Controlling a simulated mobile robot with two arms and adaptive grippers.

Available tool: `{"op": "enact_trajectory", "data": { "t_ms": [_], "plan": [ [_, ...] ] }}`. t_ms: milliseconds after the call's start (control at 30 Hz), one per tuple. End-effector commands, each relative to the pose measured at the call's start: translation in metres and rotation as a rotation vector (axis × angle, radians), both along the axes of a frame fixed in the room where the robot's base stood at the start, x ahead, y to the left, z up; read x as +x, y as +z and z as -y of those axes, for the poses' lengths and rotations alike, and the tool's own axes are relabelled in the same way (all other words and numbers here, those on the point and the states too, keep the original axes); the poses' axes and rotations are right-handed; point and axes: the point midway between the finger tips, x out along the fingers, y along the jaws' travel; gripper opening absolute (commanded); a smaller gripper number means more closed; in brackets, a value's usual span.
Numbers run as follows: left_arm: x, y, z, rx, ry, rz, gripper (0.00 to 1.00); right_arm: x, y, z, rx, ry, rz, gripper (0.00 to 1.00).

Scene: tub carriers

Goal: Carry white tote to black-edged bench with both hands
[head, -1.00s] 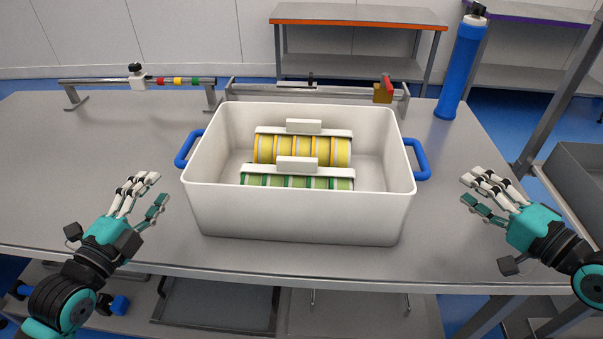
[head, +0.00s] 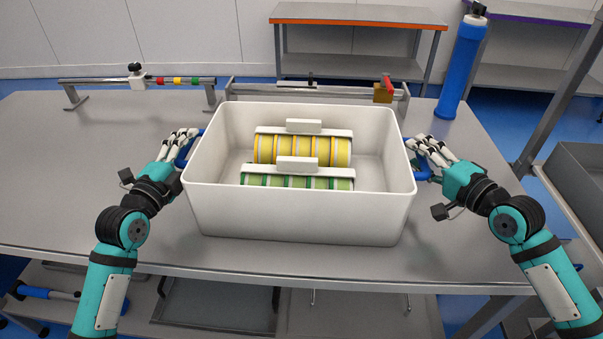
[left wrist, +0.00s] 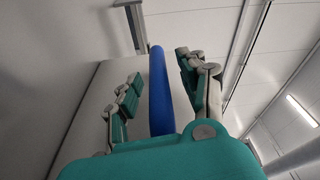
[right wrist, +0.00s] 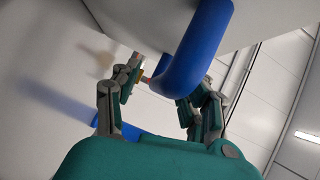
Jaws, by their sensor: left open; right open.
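The white tote (head: 300,218) sits upright on the grey bench in the head view. It holds two caddies, one with yellow rolls (head: 300,150) and one with green rolls (head: 297,182). My left gripper (head: 185,143) is open at the tote's left blue handle (head: 183,155). In the left wrist view that handle (left wrist: 160,95) lies between the open fingers. My right gripper (head: 430,150) is open at the right blue handle, which the fingers partly cover. In the right wrist view the handle (right wrist: 193,55) passes between the spread fingers.
The grey bench (head: 80,150) is clear to the tote's left. Behind the tote are metal rails (head: 180,81) and a blue cylinder (head: 461,65). An orange-edged bench (head: 360,15) and a purple-edged bench (head: 530,14) stand farther back. A grey bin (head: 580,175) is at right.

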Motion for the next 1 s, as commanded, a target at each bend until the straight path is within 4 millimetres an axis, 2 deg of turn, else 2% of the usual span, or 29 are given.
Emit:
{"op": "enact_trajectory", "data": {
  "t_ms": [333,667,1000],
  "plan": [
    [0.0033,0.0002,0.0011,0.0,-0.001,0.0,0.42,0.0029,-0.0007,-0.0019,-0.001,0.0,-0.001,0.44],
    [0.0031,-0.0001,0.0009,0.0,0.0,-0.001,0.0,0.0027,-0.0009,-0.0016,-0.001,0.0,-0.001,0.02],
    [0.003,-0.0009,0.0008,-0.001,0.0,-0.002,0.0,0.0026,-0.0018,-0.0015,-0.001,-0.001,-0.003,0.0]
  ]
}}
